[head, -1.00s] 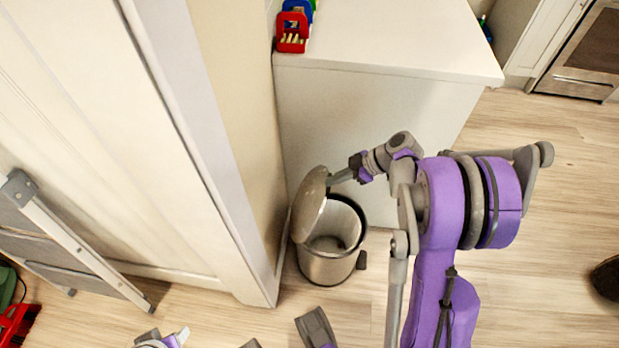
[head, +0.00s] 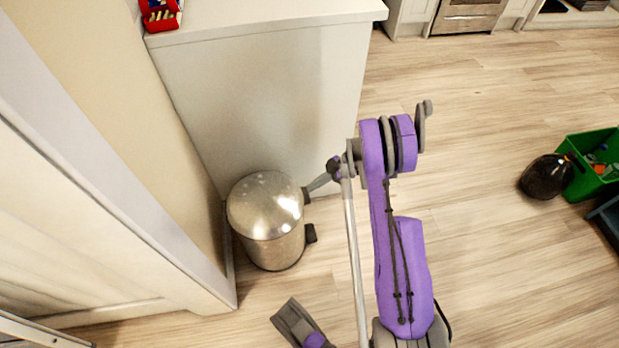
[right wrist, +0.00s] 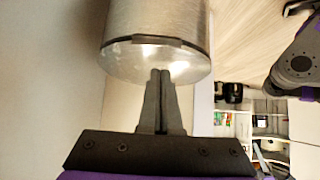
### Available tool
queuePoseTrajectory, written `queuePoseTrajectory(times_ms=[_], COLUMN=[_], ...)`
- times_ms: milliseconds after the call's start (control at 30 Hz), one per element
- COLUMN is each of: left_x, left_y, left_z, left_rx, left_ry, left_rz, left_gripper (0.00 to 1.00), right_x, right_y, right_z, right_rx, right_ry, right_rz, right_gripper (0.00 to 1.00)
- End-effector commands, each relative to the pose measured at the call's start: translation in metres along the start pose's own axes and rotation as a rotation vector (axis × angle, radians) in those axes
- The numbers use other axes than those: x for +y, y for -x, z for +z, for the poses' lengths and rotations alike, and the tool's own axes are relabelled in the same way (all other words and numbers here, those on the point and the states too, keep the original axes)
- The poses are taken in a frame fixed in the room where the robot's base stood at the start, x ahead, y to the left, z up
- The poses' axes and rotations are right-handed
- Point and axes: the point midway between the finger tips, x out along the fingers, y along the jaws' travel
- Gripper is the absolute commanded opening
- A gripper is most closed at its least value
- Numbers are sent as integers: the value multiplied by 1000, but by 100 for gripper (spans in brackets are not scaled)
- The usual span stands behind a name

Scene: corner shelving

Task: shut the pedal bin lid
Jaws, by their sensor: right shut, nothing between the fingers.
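The pedal bin (head: 274,250) is a brushed-metal cylinder standing on the floor by the white cabinet's side. Its round metal lid (head: 265,203) lies down flat over the top, with no gap that I can see. The dark pedal (head: 310,234) sticks out low on its right side. My right gripper (head: 307,195) is shut and empty at the lid's right edge. In the right wrist view its closed fingertips (right wrist: 160,72) overlap the shiny lid (right wrist: 160,62); whether they touch it I cannot tell.
The white cabinet (head: 265,100) stands behind the bin, and a cream wall panel (head: 130,120) is close on its left. A red box (head: 160,14) sits on the cabinet top. A black bag (head: 546,177) and a green crate (head: 590,185) stand far right.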

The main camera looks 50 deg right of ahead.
Motion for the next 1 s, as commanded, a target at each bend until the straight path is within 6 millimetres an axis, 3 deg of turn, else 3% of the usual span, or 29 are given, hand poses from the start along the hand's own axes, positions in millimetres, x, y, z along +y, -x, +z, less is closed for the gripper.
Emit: queuePoseTrajectory(times_ms=[100, 400, 633, 1000], left_x=[0, 0, 0, 0], left_y=[-2, -2, -3, -3], left_z=[0, 0, 0, 0], left_rx=[0, 0, 0, 0], left_ry=[0, 0, 0, 0], left_rz=[0, 0, 0, 0], left_gripper=[50, 50, 50, 50], right_x=[0, 0, -1, 0], right_y=[-13, -35, -44, -41], right_z=[22, 52, 59, 58], right_rx=[0, -2, -5, -2], right_ry=[0, 0, 3, 0], right_rz=[0, -1, -4, -1], right_gripper=[0, 0, 0, 0])
